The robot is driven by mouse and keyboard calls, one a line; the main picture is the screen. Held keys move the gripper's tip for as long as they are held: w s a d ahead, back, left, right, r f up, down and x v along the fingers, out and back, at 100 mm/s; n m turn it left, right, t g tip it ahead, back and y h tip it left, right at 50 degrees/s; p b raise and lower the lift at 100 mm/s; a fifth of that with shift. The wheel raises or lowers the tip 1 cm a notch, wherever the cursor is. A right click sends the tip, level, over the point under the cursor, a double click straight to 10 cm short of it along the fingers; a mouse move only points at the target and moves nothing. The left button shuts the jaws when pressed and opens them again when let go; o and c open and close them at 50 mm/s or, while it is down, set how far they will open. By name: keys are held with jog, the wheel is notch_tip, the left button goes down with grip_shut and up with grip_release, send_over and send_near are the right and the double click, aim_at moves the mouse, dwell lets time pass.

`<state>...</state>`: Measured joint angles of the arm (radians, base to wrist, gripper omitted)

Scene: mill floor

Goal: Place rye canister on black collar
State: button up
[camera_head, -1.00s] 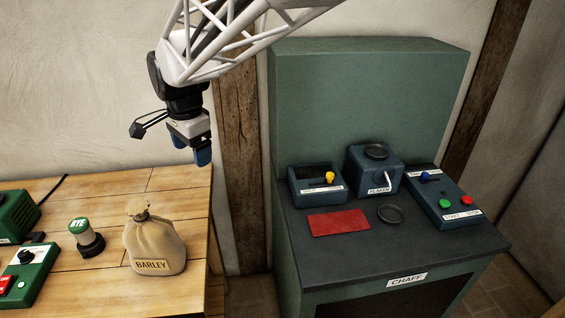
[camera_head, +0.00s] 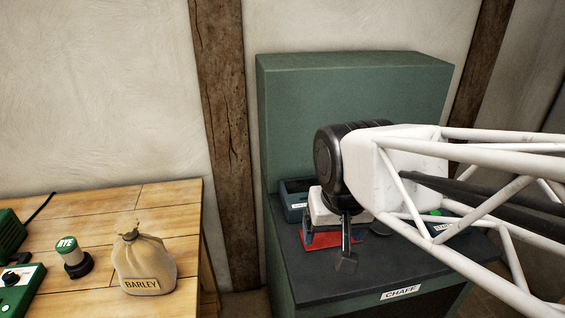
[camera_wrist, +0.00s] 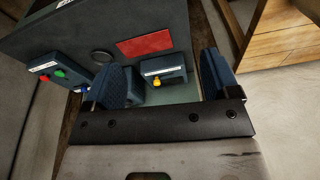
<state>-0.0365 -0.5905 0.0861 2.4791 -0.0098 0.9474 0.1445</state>
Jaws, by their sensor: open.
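The rye canister (camera_head: 67,246), pale with a green RYE cap, stands on the wooden bench at the left. Its foot is at a black round base (camera_head: 79,266); whether it sits in or in front of it I cannot tell. In the head view my gripper (camera_head: 312,238) is partly hidden by the wrist.
A barley sack (camera_head: 144,264) stands right beside the canister. On the cabinet are a red plate (camera_wrist: 146,44), a box with a yellow knob (camera_wrist: 163,70) and a button box (camera_wrist: 60,72). A gap separates bench and cabinet.

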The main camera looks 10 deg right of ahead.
jog(key=shift+s+d+f+n, duration=0.15)
jog(key=shift+s+d+f, duration=0.1)
jog(key=shift+s, duration=0.2)
jog(key=shift+s+d+f+n, duration=0.15)
jog(key=shift+s+d+n, duration=0.05)
jog(key=shift+s, duration=0.3)
jog(key=shift+s+d+f+n, duration=0.15)
jog(key=shift+s+d+f, duration=0.1)
jog(key=shift+s, duration=0.2)
